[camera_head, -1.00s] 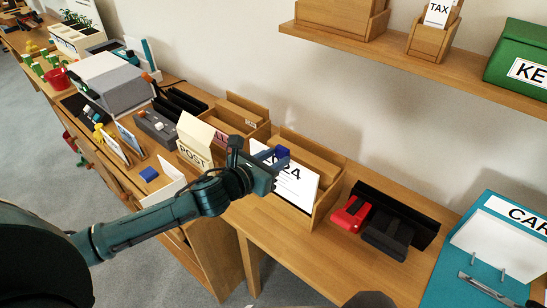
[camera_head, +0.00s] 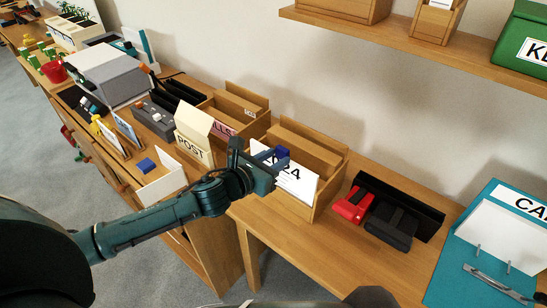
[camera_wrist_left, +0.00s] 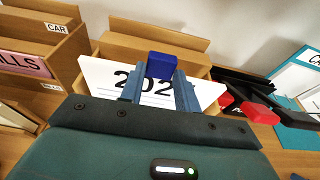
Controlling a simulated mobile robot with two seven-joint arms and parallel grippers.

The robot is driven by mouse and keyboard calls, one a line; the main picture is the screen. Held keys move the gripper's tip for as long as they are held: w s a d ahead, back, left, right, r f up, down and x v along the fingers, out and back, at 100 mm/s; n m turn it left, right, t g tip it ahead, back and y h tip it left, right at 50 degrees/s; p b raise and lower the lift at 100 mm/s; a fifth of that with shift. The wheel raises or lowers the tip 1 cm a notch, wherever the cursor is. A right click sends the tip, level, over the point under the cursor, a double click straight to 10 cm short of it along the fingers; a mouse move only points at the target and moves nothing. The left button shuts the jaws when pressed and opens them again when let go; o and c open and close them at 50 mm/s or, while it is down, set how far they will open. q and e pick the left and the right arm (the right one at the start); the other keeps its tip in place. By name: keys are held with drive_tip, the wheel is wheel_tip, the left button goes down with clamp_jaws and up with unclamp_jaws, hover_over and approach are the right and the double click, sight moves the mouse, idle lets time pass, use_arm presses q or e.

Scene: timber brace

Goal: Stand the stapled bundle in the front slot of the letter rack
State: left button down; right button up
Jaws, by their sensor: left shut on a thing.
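My left gripper (camera_head: 281,158) is shut on a dark-blue block (camera_head: 283,151) at the top edge of a white sheet bundle (camera_head: 298,187) marked 2024. In the left wrist view, the fingers (camera_wrist_left: 158,90) sit either side of the block (camera_wrist_left: 160,66) and cover part of the print on the bundle (camera_wrist_left: 100,75). The bundle is upright at the front of the wooden letter rack (camera_head: 330,186), whose back panels rise behind it. The bundle's lower edge is partly hidden, and I cannot tell whether it touches the slot floor. My right gripper is not in view.
Left of the rack stand a cream POST box (camera_head: 192,146) and another wooden rack (camera_head: 240,102) with a pink card. To the right lie a red stapler-like thing (camera_head: 352,206) and a black one (camera_head: 392,224). The desk front (camera_head: 290,240) is clear.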

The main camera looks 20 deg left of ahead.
use_arm(q)
drive_tip(key=shift+f, duration=0.45)
drive_tip(key=shift+c, duration=2.3)
unclamp_jaws()
